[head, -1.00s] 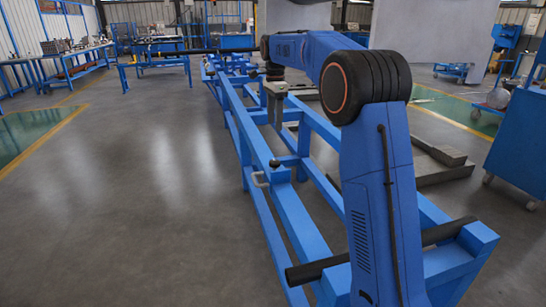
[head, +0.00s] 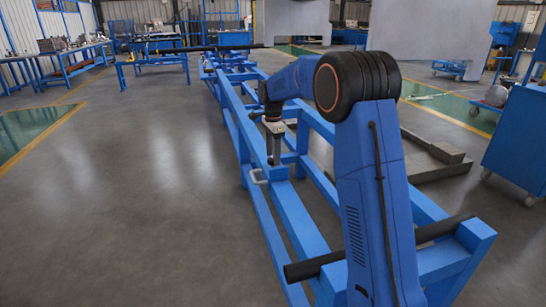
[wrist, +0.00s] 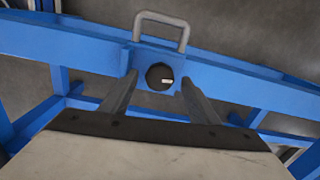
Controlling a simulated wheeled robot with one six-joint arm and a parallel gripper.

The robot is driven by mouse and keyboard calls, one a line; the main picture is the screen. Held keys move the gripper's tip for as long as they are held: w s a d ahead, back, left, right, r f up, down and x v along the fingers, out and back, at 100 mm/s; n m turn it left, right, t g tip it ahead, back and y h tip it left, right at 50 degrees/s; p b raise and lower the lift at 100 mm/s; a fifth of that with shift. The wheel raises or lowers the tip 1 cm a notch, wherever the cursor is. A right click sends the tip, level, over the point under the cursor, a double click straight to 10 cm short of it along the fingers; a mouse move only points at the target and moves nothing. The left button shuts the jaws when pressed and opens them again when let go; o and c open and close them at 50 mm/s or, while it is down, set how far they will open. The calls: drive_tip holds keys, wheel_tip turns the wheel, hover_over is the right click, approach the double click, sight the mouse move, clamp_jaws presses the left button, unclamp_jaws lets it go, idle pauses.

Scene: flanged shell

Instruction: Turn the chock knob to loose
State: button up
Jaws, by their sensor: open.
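The chock knob (wrist: 159,76) is a round black knob with a small pale mark right of its centre, on a small blue plate on the blue frame's rail (wrist: 80,45). In the wrist view my gripper (wrist: 160,82) is open, one finger to each side of the knob, with visible gaps; I cannot tell how far the fingertips are above it. In the head view my gripper (head: 276,152) points down at the rail, and the knob is hardly distinguishable beside the fingers.
A grey U-shaped handle (wrist: 163,18) stands just beyond the knob; it also shows in the head view (head: 258,177). A black bar (head: 320,268) crosses the frame's near end. A blue cabinet (head: 518,140) stands at right. The grey floor at left is clear.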

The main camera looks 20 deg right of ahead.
drive_tip(key=shift+f, duration=0.55)
drive_tip(key=c, duration=1)
drive_tip(key=shift+c, duration=0.2)
